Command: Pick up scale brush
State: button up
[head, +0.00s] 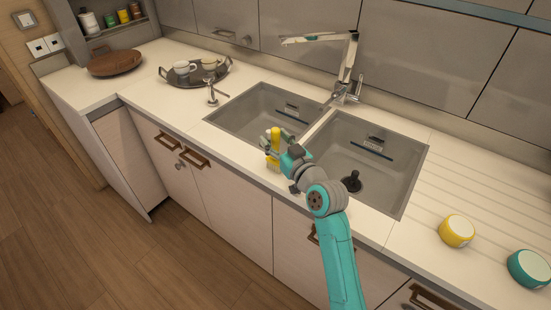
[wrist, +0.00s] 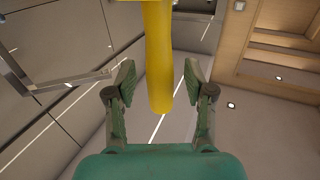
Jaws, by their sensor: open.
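The scale brush (head: 275,142) is yellow and stands about upright at the front of the counter, by the left sink basin. Its paler, wider end is at the bottom. My gripper (head: 273,141) is at the brush's handle, which partly hides behind the fingers in the head view. In the wrist view the yellow handle (wrist: 158,60) runs down from the top edge between the two fingers of my gripper (wrist: 158,80). The fingers are open, with a gap on each side of the handle.
The left basin (head: 262,112) and right basin (head: 365,160) lie behind and right, with a tall faucet (head: 347,70) at the back. A tray (head: 187,82) with cups is at the back left. A yellow bowl (head: 457,231) and a teal bowl (head: 529,268) stand at right.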

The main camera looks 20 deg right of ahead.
jog(key=shift+w, duration=0.1)
jog(key=shift+c, duration=0.2)
grip_shut()
